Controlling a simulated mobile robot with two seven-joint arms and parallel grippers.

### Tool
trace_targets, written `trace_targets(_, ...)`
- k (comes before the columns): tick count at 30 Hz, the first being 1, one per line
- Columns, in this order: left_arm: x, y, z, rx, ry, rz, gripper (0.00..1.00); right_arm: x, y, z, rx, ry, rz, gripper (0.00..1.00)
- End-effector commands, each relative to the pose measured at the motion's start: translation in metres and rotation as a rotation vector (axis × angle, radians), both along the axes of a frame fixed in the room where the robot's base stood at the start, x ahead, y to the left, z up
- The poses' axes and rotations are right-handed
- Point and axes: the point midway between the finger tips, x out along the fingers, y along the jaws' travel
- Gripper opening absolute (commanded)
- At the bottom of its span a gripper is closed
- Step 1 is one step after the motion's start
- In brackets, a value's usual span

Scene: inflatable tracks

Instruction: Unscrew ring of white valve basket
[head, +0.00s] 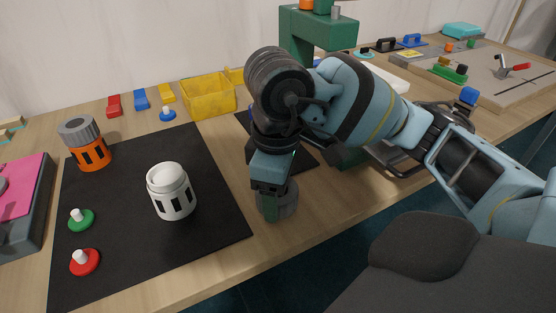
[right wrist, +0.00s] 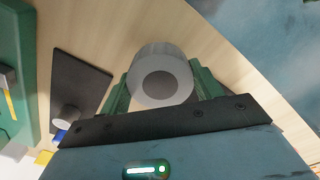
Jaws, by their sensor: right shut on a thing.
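The white valve basket (head: 172,192) stands upright on the black mat (head: 125,255). Its white upper neck is bare, with no grey ring on it, and dark slots show low on its side. My right gripper (head: 274,197) is to the right of the basket, past the mat's right edge. It is shut on a grey ring (right wrist: 146,68), whose round end shows between the green fingers in the right wrist view. In the head view the fingers partly hide the ring (head: 290,199). I cannot tell whether the ring touches the table. My left gripper is not in view.
An orange valve basket (head: 92,154) with a grey ring stands at the mat's back left. Green (head: 82,221) and red (head: 86,263) knobbed discs lie on the mat. A yellow bin (head: 208,98) stands behind. A green stand (head: 325,32) rises behind my right arm.

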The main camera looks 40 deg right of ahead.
Motion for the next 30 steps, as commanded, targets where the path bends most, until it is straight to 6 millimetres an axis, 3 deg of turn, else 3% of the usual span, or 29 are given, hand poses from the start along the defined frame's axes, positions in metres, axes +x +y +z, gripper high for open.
trace_targets(6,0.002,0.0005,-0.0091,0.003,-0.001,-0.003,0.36,-0.0005,0.005,-0.0151,0.005,0.011,0.011,0.42)
trace_targets(14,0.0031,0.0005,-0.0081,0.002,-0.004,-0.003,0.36,-0.0004,0.0049,-0.0152,0.005,0.01,0.011,0.42)
trace_targets(15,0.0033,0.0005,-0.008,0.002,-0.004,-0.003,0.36,-0.0004,0.0049,-0.0152,0.005,0.01,0.011,0.68)
trace_targets(20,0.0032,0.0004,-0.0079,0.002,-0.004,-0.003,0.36,-0.0003,0.0049,-0.015,0.004,0.009,0.011,0.89)
trace_targets(30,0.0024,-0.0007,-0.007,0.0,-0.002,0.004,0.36,-0.0001,0.0048,-0.0125,0.005,0.007,0.011,0.89)
